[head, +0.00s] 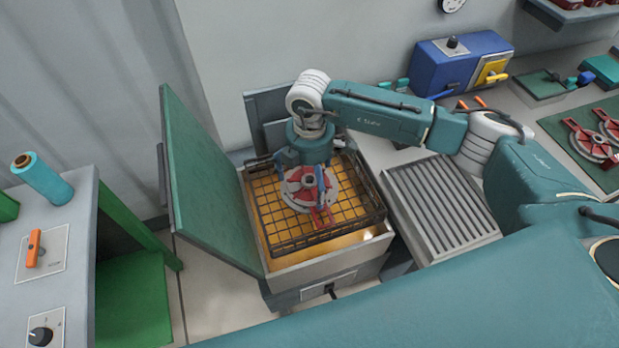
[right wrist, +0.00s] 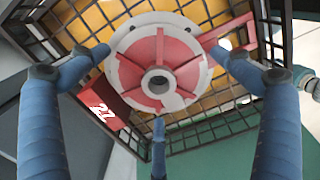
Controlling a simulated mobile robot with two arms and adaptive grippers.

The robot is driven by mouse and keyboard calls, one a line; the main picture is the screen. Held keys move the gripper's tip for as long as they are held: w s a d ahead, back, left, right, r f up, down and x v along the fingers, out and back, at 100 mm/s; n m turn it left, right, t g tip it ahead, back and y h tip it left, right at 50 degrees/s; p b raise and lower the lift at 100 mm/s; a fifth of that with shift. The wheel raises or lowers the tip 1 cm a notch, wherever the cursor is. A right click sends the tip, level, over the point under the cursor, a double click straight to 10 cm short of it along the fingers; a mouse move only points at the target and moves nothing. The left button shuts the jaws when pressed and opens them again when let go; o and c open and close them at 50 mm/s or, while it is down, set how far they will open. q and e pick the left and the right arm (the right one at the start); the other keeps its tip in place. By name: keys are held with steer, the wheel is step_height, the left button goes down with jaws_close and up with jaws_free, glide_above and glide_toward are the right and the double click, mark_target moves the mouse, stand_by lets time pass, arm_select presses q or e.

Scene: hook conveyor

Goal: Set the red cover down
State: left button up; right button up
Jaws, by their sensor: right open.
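The red cover (head: 299,193) is a round red and white disc with a hub in the middle. It sits in the black wire basket (head: 374,217) in the open box. In the right wrist view the cover (right wrist: 135,76) shows face-on, with a red tag (right wrist: 104,103) at its lower left and a red arm at its upper right. My right gripper (head: 307,188) is over the basket, pointing down. Its blue fingers are open and spread around the cover's rim. I cannot tell whether they touch it. My left gripper is out of view.
The box's green lid (head: 205,180) stands open to the left. A ribbed grey tray (head: 440,208) is to the right of the box. A blue machine (head: 440,66) stands behind. More red and white parts (head: 592,142) lie on a green mat at the far right.

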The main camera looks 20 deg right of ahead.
mark_target(310, 180)
steer(key=shift+w+r+b, duration=0.1)
steer(key=shift+r+b, duration=0.2)
steer(key=shift+r, duration=0.2)
step_height(310, 180, up, 11)
steer(key=b, duration=0.4)
